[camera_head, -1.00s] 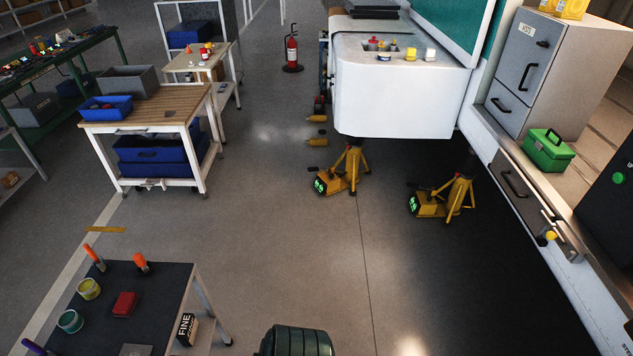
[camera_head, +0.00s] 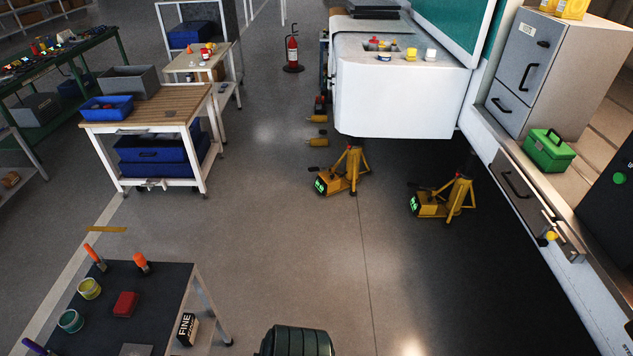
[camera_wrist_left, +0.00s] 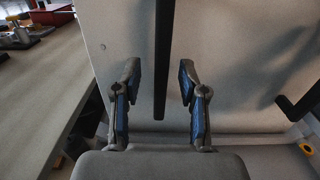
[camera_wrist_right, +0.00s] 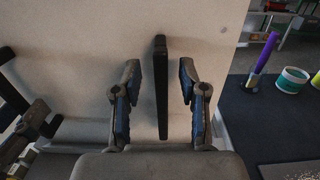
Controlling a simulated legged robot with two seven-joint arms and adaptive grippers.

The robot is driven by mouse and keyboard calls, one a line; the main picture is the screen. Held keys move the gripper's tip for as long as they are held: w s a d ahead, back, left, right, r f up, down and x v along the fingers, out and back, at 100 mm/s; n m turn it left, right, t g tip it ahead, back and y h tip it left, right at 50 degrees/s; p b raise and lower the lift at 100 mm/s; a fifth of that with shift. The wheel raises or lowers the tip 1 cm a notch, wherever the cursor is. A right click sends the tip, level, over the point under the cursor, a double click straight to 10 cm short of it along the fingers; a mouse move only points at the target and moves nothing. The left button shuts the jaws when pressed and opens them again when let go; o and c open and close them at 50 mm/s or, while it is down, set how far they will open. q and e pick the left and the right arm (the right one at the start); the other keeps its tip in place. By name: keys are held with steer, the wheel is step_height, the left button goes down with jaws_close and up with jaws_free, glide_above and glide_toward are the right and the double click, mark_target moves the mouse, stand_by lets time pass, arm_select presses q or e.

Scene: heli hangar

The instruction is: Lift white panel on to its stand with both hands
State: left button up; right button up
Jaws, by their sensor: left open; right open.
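The white panel (camera_wrist_left: 218,50) fills much of the left wrist view as a pale flat surface; it also fills the middle of the right wrist view (camera_wrist_right: 90,60). My left gripper (camera_wrist_left: 159,76) is open, with a black bar handle (camera_wrist_left: 163,60) between its two fingers in the picture. My right gripper (camera_wrist_right: 159,74) is open, with another black bar handle (camera_wrist_right: 161,90) between its fingers. Neither gripper is closed on its handle, and I cannot tell how deep each handle sits. Neither gripper shows in the head view. I cannot make out the panel's stand.
A dark-topped table (camera_head: 160,290) with cans and a red block stands at the lower left in the head view. A dark green ribbed object (camera_head: 295,342) is at the bottom. Two yellow jacks (camera_head: 343,172) stand under the white body (camera_head: 400,100). The middle floor is clear.

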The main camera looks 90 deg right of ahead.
arm_select(q)
steer(key=shift+s, duration=1.9)
arm_select(e)
steer(key=shift+s, duration=1.95)
arm_select(q)
steer(key=shift+o, duration=0.3)
steer(key=o, duration=0.5)
arm_select(e)
steer(key=shift+f, duration=0.1)
